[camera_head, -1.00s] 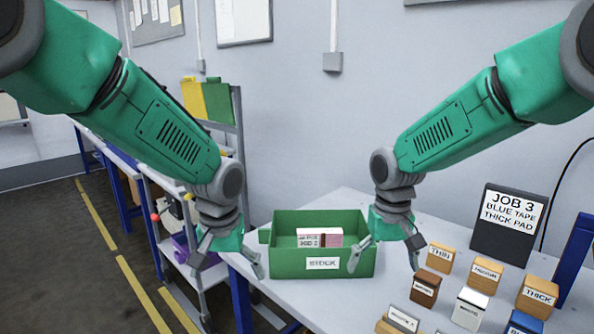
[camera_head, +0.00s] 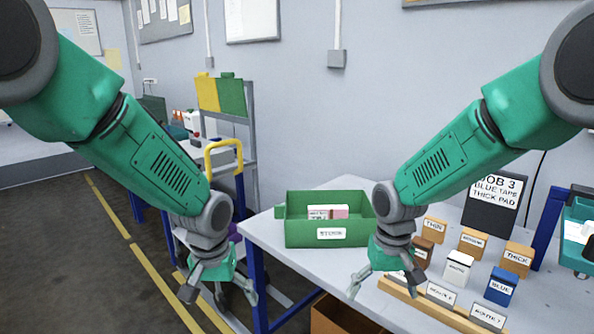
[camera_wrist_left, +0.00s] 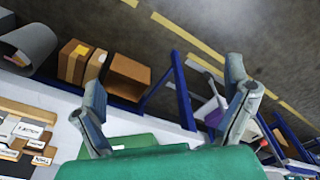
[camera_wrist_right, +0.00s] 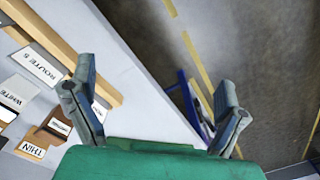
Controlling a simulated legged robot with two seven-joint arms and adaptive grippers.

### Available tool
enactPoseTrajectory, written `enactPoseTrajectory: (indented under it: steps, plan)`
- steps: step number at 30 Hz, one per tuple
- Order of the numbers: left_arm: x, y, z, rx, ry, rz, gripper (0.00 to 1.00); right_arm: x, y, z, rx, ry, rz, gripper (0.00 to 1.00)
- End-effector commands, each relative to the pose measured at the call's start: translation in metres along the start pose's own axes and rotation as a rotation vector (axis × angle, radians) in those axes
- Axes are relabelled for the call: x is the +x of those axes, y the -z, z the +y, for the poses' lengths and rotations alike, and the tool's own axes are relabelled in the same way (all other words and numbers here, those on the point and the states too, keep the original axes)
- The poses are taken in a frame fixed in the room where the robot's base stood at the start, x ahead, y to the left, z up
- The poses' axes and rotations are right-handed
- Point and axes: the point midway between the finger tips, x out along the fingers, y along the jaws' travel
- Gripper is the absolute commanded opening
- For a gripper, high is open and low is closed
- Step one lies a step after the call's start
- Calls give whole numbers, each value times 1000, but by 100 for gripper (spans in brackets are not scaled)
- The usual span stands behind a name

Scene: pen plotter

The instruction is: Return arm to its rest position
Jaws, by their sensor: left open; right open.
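My left gripper (camera_head: 222,290) hangs open and empty off the left end of the white table (camera_head: 275,244), over the floor side. In the left wrist view its two fingers (camera_wrist_left: 168,110) are spread with nothing between them. My right gripper (camera_head: 386,281) is open and empty at the table's near part, left of the labelled blocks and in front of the green stock bin. In the right wrist view its fingers (camera_wrist_right: 155,115) are apart, with the table edge and floor beyond. Its right finger partly hides a block.
The green stock bin (camera_head: 300,234) holds small labelled boxes. Labelled blocks, including THICK (camera_head: 517,259) and BLUE (camera_head: 501,285), stand at right behind a wooden rail (camera_head: 425,302). A black JOB 3 sign (camera_head: 494,203) stands behind. A cardboard box (camera_head: 345,318) sits below the table. A shelf cart is at left.

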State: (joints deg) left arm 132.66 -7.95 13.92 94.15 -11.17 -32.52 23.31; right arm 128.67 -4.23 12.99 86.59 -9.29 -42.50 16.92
Motion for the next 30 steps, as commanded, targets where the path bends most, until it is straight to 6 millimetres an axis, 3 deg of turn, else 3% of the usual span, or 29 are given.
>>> enactPoseTrajectory:
  steps: [8, 11, 14, 18, 21, 24, 27, 30]
  plan:
    - [68, -54, -21, 10, -42, -26, 94, 78, -48, 10, -13, 27, -4, 94]
    - [100, -86, -30, 14, -55, -39, 94, 115, -79, 21, -15, 42, -6, 94]
    - [136, -135, -45, 13, -66, -54, 94, 158, -125, 34, -15, 52, -7, 94]
    - [175, -226, -76, 11, -60, -66, 94, 206, -217, 62, -12, 47, 3, 94]
    - [184, -282, -98, 15, -40, -65, 94, 219, -275, 79, -12, 26, 18, 94]
    - [184, -324, -116, 24, -17, -63, 94, 219, -317, 93, -18, 0, 32, 94]
    - [181, -347, -127, 31, 2, -61, 94, 216, -341, 101, -25, -20, 43, 94]
    - [178, -357, -132, 37, 10, -56, 94, 212, -350, 104, -28, -31, 51, 94]
